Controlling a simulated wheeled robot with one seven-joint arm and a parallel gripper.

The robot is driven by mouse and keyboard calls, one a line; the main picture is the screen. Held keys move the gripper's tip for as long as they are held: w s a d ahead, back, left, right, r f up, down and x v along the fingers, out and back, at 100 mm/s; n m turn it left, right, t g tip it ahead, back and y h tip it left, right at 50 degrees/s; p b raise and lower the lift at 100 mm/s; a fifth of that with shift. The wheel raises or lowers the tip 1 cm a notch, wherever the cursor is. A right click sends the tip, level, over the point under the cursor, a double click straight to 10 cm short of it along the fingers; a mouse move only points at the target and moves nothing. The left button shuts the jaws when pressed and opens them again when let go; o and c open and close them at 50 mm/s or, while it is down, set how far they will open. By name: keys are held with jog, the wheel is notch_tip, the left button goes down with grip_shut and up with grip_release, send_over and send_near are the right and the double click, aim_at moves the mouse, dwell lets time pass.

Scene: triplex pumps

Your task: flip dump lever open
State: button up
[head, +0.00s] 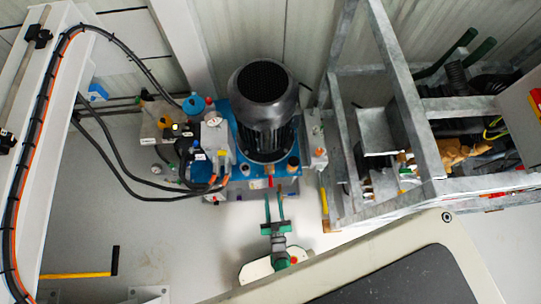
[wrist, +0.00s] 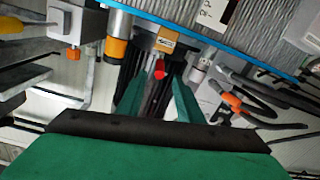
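The pump unit's blue base (head: 238,160) carries a large dark motor (head: 265,105) in the middle of the head view. A small red part, probably the dump lever (head: 271,182), sits low on its front. It also shows in the wrist view (wrist: 160,72), below a brass block with a yellow label (wrist: 166,40). My gripper (head: 274,193) has green fingers pointing at the unit's front. In the wrist view the fingers (wrist: 163,78) are apart with nothing held. The red part appears between their tips; I cannot tell whether it is touched.
Black hoses (head: 150,190) loop left of the unit; orange-ended hoses show in the wrist view (wrist: 235,103). A yellow handle (head: 324,203) hangs at the unit's right. A grey metal frame (head: 405,90) stands to the right. Open floor (head: 170,235) lies front left.

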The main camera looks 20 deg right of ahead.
aim_at(271, 182)
jog(key=x, duration=0.7)
jog(key=shift+w, duration=0.35)
jog(key=shift+w+d, duration=0.2)
jog(key=shift+c, duration=0.2)
grip_shut()
